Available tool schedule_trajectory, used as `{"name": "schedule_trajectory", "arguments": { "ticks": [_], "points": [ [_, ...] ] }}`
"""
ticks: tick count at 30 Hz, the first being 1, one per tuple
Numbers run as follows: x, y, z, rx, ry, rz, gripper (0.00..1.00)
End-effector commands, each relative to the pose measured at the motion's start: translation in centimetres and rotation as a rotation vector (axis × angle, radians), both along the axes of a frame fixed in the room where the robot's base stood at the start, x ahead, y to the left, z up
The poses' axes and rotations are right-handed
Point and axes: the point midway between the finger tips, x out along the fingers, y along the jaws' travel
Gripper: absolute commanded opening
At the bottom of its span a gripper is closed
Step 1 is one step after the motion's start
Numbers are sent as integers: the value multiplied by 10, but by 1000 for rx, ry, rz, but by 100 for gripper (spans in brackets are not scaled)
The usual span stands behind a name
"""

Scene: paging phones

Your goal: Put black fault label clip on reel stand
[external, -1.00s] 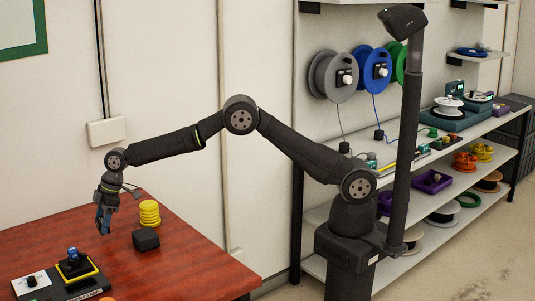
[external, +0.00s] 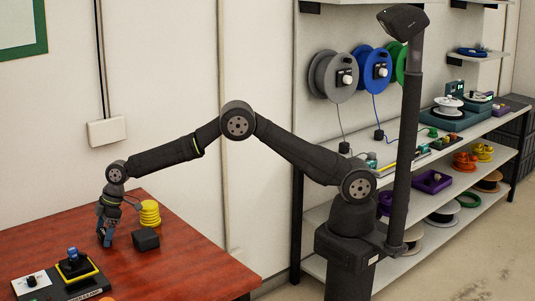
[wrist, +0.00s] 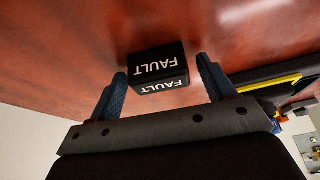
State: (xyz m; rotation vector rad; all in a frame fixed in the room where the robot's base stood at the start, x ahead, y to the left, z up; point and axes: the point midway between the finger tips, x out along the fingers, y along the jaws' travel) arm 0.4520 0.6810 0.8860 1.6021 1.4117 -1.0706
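The black fault label clip (external: 146,239) is a small dark block on the red-brown table, in front of a yellow stack. In the wrist view the clip (wrist: 158,68) shows white "FAULT" lettering on two faces. My gripper (external: 105,239) is low over the table, just left of the clip. In the wrist view its two blue fingers (wrist: 161,66) are apart, with the clip beyond and between them; no contact is visible. I cannot tell for certain which thing is the reel stand.
The yellow ribbed stack (external: 150,213) stands close behind the clip. A black device with a yellow rim (external: 77,268) sits front left. Grey (external: 322,75) and blue (external: 365,68) reels hang on the back wall; shelves (external: 440,185) hold other reels. The table's right part is clear.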

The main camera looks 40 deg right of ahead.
Motion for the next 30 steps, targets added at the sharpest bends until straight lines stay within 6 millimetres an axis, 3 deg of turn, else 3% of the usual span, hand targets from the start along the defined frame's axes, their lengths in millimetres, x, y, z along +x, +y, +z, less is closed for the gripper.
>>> {"name": "schedule_trajectory", "arguments": {
  "ticks": [6,11,30],
  "points": [
    [0,0,1,0,0,0,76],
    [0,-5,14,1,0,0,76],
    [-15,-55,140,3,-1,0,76]
  ]
}}
